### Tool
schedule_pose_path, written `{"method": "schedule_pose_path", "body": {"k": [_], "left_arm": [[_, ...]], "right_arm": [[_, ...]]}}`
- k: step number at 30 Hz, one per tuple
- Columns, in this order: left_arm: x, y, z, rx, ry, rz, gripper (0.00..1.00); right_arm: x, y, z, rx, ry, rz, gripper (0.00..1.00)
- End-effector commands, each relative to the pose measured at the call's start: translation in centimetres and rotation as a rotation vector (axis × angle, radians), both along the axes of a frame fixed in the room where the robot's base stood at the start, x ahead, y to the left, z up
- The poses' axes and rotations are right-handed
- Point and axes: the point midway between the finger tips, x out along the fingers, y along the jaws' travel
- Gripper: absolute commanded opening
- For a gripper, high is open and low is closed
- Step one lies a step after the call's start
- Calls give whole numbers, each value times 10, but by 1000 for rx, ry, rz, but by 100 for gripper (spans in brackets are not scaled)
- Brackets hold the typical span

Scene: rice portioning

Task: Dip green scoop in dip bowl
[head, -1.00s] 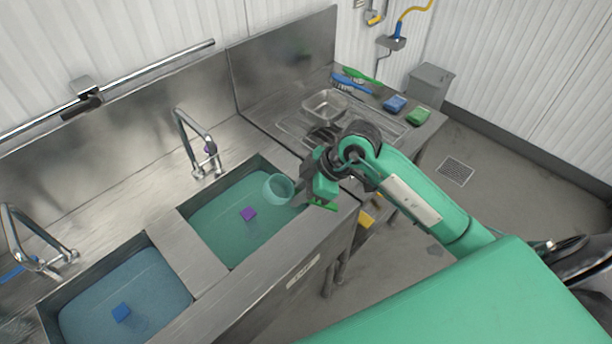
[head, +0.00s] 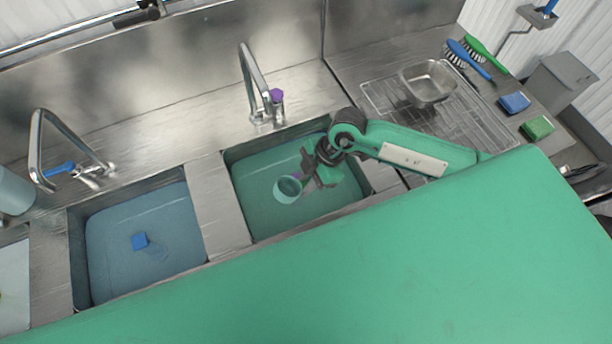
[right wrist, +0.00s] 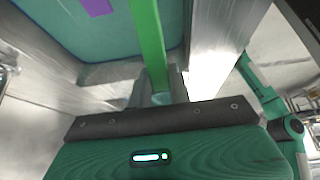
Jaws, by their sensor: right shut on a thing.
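A pale green round scoop (head: 288,188) is over the right sink bowl (head: 242,222), which holds green liquid. I cannot tell whether the scoop touches the liquid. My right gripper (head: 313,177) is shut on the scoop's handle. In the right wrist view the green handle (right wrist: 148,42) runs out from between the fingers. A purple block (right wrist: 97,6) lies in the green bowl, mostly hidden behind the scoop in the head view. No separate vessel marked as a dip bowl is recognisable. My left gripper is not in view.
A left sink bowl (head: 90,270) holds blue liquid and a blue block (head: 140,240). Two faucets stand behind the bowls. On the right, a metal pan (head: 428,84) sits on a wire rack (head: 475,115), near brushes, a blue sponge (head: 514,102) and a green sponge (head: 537,127).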

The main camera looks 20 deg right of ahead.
Motion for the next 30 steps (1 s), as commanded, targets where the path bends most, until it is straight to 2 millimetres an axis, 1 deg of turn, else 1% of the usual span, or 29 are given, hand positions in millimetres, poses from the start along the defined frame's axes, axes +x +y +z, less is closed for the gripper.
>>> {"method": "schedule_pose_path", "body": {"k": [1, 7, 12, 18, 20, 30], "left_arm": [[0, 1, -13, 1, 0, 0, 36], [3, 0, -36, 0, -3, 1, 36], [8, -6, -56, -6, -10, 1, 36], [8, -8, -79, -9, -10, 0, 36], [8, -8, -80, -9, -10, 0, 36], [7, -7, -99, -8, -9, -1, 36]], "right_arm": [[0, 0, -13, -1, 0, 0, 0], [0, -1, -37, -1, 0, -1, 0], [0, -1, -58, -1, 0, -1, 0], [1, -1, -82, 0, 0, -2, 0], [0, 0, -86, 0, 1, -3, 0], [0, 0, -126, 0, 1, -3, 0]]}}
